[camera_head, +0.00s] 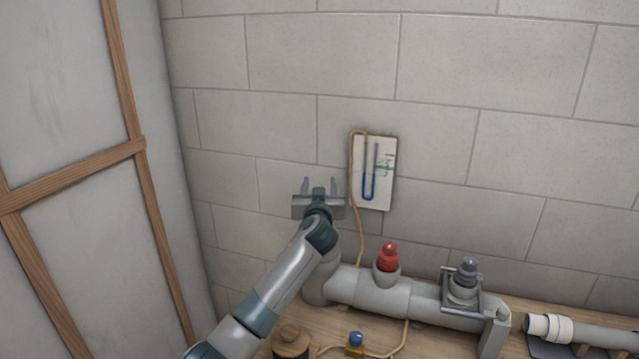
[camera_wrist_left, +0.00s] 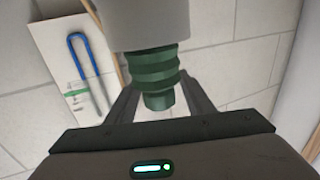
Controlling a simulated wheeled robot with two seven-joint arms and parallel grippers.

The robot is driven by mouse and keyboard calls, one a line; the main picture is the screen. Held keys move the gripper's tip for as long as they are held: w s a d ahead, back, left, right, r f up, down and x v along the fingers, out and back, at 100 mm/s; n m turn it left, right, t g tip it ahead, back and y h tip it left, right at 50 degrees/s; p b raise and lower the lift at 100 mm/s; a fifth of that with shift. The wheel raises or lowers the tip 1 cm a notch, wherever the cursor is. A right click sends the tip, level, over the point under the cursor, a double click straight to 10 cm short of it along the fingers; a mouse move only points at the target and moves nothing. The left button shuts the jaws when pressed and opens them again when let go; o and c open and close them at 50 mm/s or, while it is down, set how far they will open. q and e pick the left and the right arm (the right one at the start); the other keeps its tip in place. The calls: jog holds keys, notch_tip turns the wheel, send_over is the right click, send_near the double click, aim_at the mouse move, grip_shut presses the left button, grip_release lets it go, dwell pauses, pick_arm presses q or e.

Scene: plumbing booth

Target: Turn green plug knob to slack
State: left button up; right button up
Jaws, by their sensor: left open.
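The green plug knob (camera_wrist_left: 158,72) shows in the left wrist view, seated at the end of a grey pipe fitting (camera_wrist_left: 150,22). In the head view it does not show; my arm and gripper cover that part. My left gripper (camera_head: 320,186) is at the left end of the grey pipe, in front of the wall. In the left wrist view its two fingers (camera_wrist_left: 160,88) are open, one on each side of the green knob. I cannot tell whether either finger touches it. My right gripper is in neither view.
A red plug (camera_head: 388,257) and a clamped grey plug (camera_head: 467,271) stand on the pipe (camera_head: 345,286). A gauge board (camera_head: 383,190) with a blue U-tube hangs on the wall, its tan hose running down. A blue-knobbed valve (camera_head: 356,339) sits on the wooden bench (camera_head: 330,333).

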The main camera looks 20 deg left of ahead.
pick_arm(q)
jog(key=shift+w, duration=0.25)
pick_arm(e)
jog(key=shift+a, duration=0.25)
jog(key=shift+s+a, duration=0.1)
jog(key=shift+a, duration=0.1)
pick_arm(q)
jog(key=c, duration=1.1)
jog(key=shift+o, duration=0.2)
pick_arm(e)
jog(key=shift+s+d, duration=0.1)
pick_arm(q)
jog(key=shift+f, duration=0.1)
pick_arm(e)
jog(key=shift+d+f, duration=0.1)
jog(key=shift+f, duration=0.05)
